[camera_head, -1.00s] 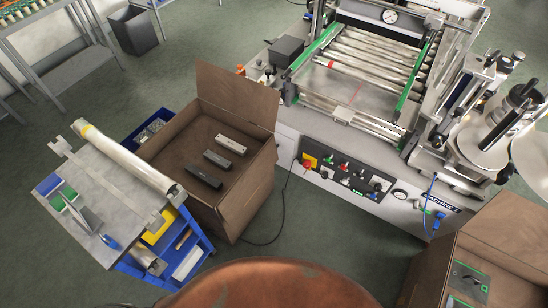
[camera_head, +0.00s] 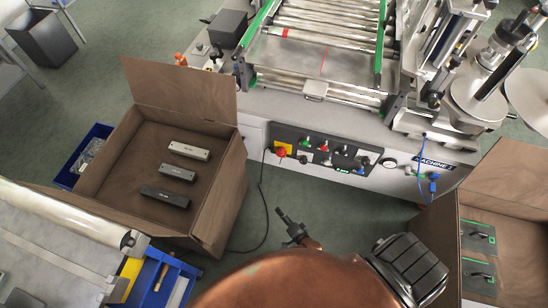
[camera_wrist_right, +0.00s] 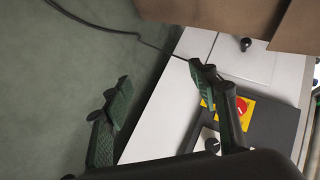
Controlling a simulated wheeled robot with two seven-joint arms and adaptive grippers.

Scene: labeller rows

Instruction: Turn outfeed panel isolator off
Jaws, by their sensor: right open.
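A dark control panel (camera_head: 325,150) is on the front of the pale machine. At its left end a red rotary knob (camera_head: 281,152) sits on a yellow plate. Other switches line the panel; I cannot read which is marked outfeed. In the right wrist view the red knob (camera_wrist_right: 241,105) on its yellow plate is partly hidden behind my right finger. My right gripper (camera_wrist_right: 160,74) is open and empty, its fingers apart over floor and machine front. In the head view its dark fingers (camera_head: 296,230) show in front of and below the panel. My left gripper is not in view.
A brown box (camera_head: 222,215) with three dark and grey bars stands left of the panel. Another brown box (camera_head: 520,210) with green-edged plates is at right. A black cable (camera_head: 265,205) runs down to the floor.

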